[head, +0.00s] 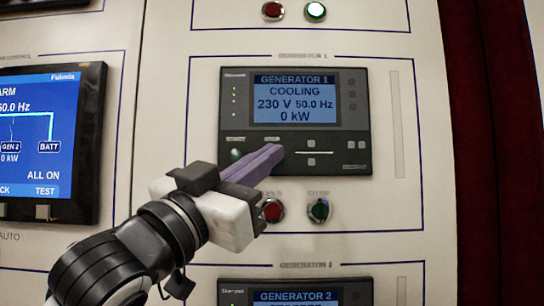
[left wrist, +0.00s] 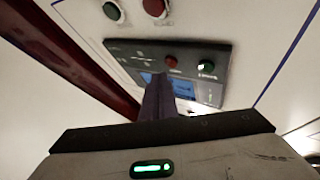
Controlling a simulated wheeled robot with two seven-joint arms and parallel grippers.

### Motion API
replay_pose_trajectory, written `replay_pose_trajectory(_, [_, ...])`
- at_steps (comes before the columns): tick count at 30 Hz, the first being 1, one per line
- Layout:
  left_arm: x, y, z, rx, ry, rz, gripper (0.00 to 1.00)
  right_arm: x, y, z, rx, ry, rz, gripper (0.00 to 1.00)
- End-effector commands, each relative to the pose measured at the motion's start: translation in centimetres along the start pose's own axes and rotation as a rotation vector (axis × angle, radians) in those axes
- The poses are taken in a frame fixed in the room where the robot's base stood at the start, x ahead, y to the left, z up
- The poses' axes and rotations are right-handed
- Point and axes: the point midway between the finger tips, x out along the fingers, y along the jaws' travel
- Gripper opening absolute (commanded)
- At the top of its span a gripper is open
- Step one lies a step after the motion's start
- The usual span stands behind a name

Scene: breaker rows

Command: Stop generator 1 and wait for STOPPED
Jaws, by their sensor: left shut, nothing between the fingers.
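The generator 1 controller (head: 350,150) is a dark panel. Its screen (head: 296,101) reads GENERATOR 1, COOLING, 230 V, 50.0 Hz, 0 kW. A green button (head: 236,155) is at its lower left. My left gripper (head: 272,153) is shut and empty, its purple fingertips in front of the panel just right of the green button. They hide the red button in the head view. The left wrist view shows the red button (left wrist: 171,61) just beyond the fingertips (left wrist: 159,80), beside the green button (left wrist: 207,67). I cannot tell whether the fingertips touch it. My right gripper is not in view.
Below the controller are a separate red button (head: 273,210) and green button (head: 318,210), close to my gripper. A generator 2 controller (head: 360,293) is lower down. A blue-screened panel (head: 95,130) is at the left, showing ALL ON.

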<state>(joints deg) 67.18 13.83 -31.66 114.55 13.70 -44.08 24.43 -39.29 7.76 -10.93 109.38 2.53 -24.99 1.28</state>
Motion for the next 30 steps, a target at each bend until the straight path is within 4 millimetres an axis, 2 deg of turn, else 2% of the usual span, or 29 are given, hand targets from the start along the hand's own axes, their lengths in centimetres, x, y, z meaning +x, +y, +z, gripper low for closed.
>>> replay_pose_trajectory(13, [-2.9,2.1,-2.1,0.000,0.002,0.000,0.00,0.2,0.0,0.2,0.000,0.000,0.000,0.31])
replay_pose_trajectory(30, [-3.1,2.2,-2.2,0.000,0.000,0.000,0.00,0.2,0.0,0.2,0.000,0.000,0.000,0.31])
